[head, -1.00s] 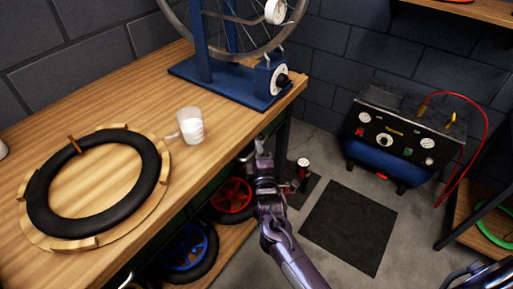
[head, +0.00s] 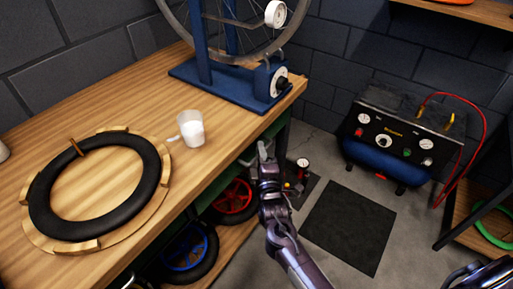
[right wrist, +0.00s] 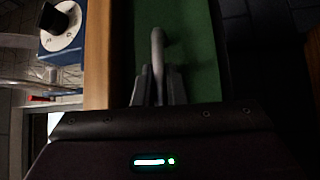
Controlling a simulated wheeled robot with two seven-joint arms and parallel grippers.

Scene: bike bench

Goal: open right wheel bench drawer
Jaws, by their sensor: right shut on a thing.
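The right wheel bench drawer has a green front (right wrist: 195,55), seen close up in the right wrist view below the wooden bench top edge. Its light grey bar handle (right wrist: 158,48) sits between the fingers of my right gripper (right wrist: 158,88), which is shut on it. In the head view my right gripper (head: 264,152) is at the bench's front edge, near its right end, and mostly hides the handle. A strip of the green front shows beside it. I cannot tell whether the drawer stands out from the bench. My left gripper is not in view.
The wooden bench (head: 110,112) carries a tyre on a wooden ring (head: 160,205), a white cup (head: 191,130) and a blue wheel stand (head: 200,72). Wheels lie on the shelf below. A compressor (head: 390,140) and a dark mat (head: 350,225) are on the floor at right.

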